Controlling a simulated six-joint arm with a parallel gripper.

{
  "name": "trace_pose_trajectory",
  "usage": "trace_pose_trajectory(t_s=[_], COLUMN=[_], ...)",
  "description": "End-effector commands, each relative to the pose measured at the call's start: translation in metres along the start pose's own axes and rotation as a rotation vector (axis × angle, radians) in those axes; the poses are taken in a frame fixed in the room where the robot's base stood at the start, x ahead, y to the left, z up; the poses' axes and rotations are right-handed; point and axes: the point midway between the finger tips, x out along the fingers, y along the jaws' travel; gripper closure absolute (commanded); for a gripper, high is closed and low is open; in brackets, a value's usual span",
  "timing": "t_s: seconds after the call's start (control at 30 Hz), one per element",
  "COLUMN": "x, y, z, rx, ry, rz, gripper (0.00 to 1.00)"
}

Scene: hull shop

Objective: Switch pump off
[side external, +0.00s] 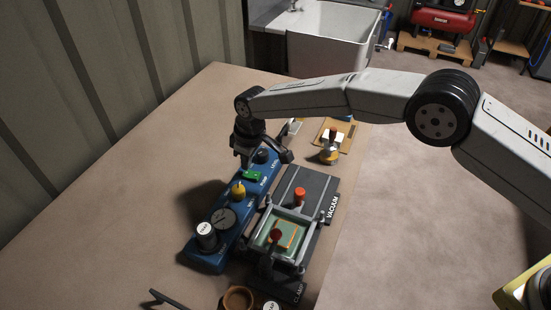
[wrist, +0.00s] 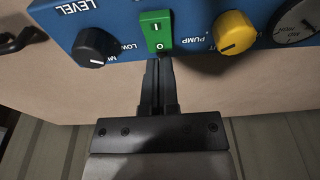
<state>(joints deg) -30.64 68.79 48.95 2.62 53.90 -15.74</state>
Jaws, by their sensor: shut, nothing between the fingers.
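The blue pump panel (side external: 207,262) lies on the bench; its front part also fills the top of the wrist view (wrist: 190,45). A green rocker switch (wrist: 157,30), marked I and O, sits beside the PUMP label; it also shows in the side view (side external: 251,175). I cannot tell which side of the rocker is pressed in. My gripper (wrist: 160,62) is shut and empty. Its fingertips are right at the O end of the switch; I cannot tell whether they touch. In the side view my gripper (side external: 246,161) is low over the panel, next to the switch.
A black LEVEL knob (wrist: 96,45) and a yellow knob (wrist: 234,32) flank the switch, with a gauge (wrist: 298,22) further right. A dark vacuum plate (side external: 312,184) with a clamp frame and red knobs stands beside the panel. The bench (side external: 110,205) is clear left of the panel.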

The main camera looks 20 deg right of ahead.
Motion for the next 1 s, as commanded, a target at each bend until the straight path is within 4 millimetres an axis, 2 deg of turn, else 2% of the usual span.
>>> trace_pose_trajectory(t_s=[0.8,1.0], x=[-0.046,-0.052], y=[0.000,0.000], z=[-0.007,-0.007], rx=[0.000,0.000], ry=[0.000,-0.001], rz=[0.000,0.000], gripper=[1.00,1.00])
